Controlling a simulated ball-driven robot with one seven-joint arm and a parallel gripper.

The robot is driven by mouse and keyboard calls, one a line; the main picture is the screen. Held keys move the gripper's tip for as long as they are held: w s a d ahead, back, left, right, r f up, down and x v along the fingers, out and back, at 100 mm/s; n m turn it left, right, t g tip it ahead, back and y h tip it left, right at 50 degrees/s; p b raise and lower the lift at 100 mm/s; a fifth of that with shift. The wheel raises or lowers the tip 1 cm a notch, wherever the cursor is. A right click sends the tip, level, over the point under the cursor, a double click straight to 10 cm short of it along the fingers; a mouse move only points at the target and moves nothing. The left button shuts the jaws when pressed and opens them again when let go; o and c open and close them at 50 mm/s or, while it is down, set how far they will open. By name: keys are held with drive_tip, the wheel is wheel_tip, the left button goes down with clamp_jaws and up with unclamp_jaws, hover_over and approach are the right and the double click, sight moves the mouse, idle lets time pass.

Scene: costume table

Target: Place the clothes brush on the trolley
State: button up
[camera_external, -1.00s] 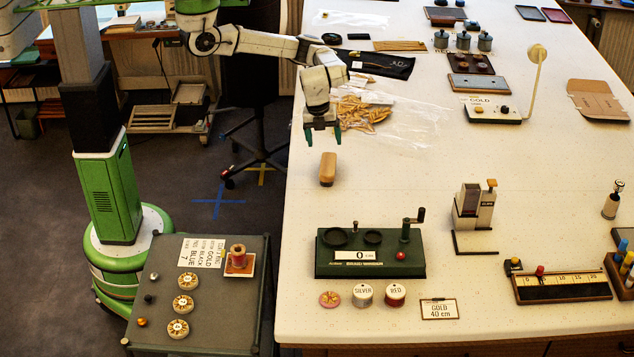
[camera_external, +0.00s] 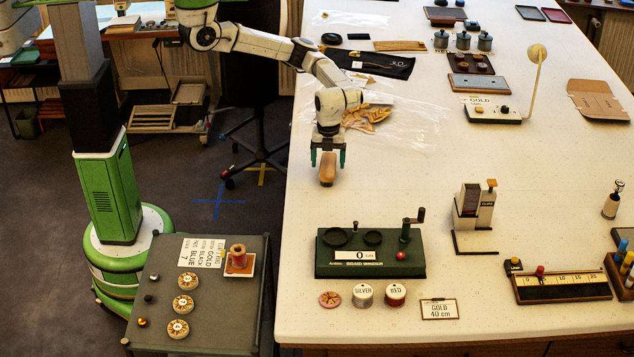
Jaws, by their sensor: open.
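The clothes brush (camera_external: 327,172) is a small tan wooden block lying on the white table near its left edge. My gripper (camera_external: 328,160) points down over the brush, with its green fingers on either side of the brush's far part. The fingers are open; whether they touch the brush cannot be told. The trolley (camera_external: 225,318) is a dark grey cart at the lower left, beside the table. Its top holds a card, a red spool on a small base, several round pale discs and small knobs.
The white table (camera_external: 400,200) has a green winder (camera_external: 370,252) in front of the brush, with spools (camera_external: 362,295) nearer the front edge. A grey device (camera_external: 473,212) stands to the right. A plastic bag of tan pieces (camera_external: 385,118) lies behind my gripper.

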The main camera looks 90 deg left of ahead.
drive_tip(key=shift+f, duration=1.2)
drive_tip(key=c, duration=1.2)
drive_tip(key=shift+r+b, duration=0.3)
drive_tip(key=shift+r, duration=0.3)
drive_tip(key=s+a+r+b, duration=0.3)
drive_tip(key=s+r, duration=0.9)
drive_tip(key=s, duration=0.2)
drive_tip(key=w+a+n, duration=0.7)
drive_tip(key=w+n, duration=0.2)
drive_tip(key=w, duration=0.1)
drive_tip(key=w+a+f+n, duration=0.1)
drive_tip(key=w+a+n, duration=0.6)
drive_tip(key=w+n, duration=0.2)
drive_tip(key=shift+w+a+f+n, duration=0.2)
drive_tip(key=shift+w+n, duration=0.2)
drive_tip(key=shift+w, duration=0.2)
